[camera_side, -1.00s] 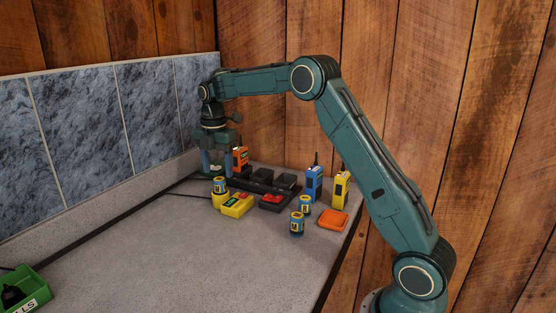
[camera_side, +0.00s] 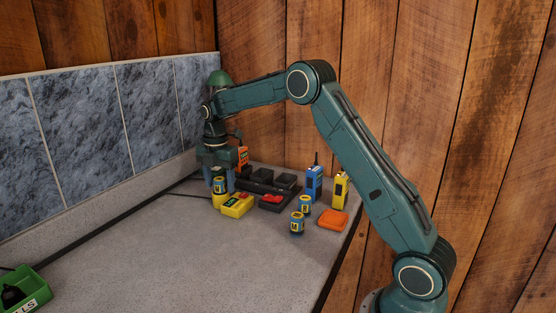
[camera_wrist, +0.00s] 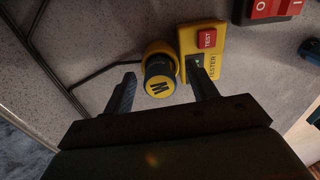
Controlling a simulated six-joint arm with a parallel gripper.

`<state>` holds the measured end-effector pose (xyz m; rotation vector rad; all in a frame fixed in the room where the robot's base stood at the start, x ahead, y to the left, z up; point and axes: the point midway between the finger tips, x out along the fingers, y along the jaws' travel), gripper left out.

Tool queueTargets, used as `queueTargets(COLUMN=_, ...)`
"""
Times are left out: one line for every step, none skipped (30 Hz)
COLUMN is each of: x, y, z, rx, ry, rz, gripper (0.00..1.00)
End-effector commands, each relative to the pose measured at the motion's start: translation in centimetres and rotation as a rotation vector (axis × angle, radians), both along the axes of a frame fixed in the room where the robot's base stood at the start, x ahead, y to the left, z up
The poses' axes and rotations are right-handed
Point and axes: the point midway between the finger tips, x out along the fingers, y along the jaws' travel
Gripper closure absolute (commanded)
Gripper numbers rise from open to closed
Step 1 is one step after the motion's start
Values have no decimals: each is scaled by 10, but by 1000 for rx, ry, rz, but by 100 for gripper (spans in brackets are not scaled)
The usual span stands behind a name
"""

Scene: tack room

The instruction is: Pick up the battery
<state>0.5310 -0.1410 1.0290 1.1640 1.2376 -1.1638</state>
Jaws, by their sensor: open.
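A blue and yellow battery (camera_side: 219,186) stands upright at the left of the group of items, with a yellow cup-like part (camera_side: 219,201) around its lower end. In the wrist view the battery (camera_wrist: 158,84) shows its dark-marked yellow end, with the yellow part partly hidden behind it. My gripper (camera_side: 218,183) points down at the battery in the side view. In the wrist view my gripper (camera_wrist: 161,86) is open, one finger to each side of the battery. I cannot tell whether a finger touches it.
A yellow tester (camera_side: 237,206) sits close beside the battery, near the right finger. Two more blue and yellow batteries (camera_side: 297,223) (camera_side: 305,205), black charger bays (camera_side: 262,182), radios (camera_side: 314,184) and an orange tray (camera_side: 333,220) stand right.

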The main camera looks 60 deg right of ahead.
Motion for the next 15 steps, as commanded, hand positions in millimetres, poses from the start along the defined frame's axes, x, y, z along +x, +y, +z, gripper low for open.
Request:
queueTargets(x=0, y=0, z=0, rx=0, ry=0, rz=0, gripper=48)
queueTargets(x=0, y=0, z=0, rx=0, ry=0, rz=0, gripper=54)
queueTargets(x=0, y=0, z=0, rx=0, ry=0, rz=0, gripper=62)
queueTargets(x=0, y=0, z=0, rx=0, ry=0, rz=0, gripper=68)
queueTargets(x=0, y=0, z=0, rx=0, ry=0, rz=0, gripper=74)
queueTargets(x=0, y=0, z=0, rx=0, ry=0, rz=0, gripper=81)
queueTargets(x=0, y=0, z=0, rx=0, ry=0, rz=0, gripper=87)
queueTargets(x=0, y=0, z=0, rx=0, ry=0, rz=0, gripper=92)
queueTargets(x=0, y=0, z=0, rx=0, ry=-1, rz=0, gripper=96)
queueTargets(x=0, y=0, z=0, rx=0, ry=-1, rz=0, gripper=96)
queueTargets(x=0, y=0, z=0, rx=0, ry=-1, rz=0, gripper=96)
queueTargets(x=0, y=0, z=0, rx=0, ry=-1, rz=0, gripper=96)
queueTargets(x=0, y=0, z=0, rx=0, ry=-1, rz=0, gripper=96)
queueTargets(x=0, y=0, z=1, rx=0, ry=-1, rz=0, gripper=96)
queueTargets(x=0, y=0, z=1, rx=0, ry=-1, rz=0, gripper=96)
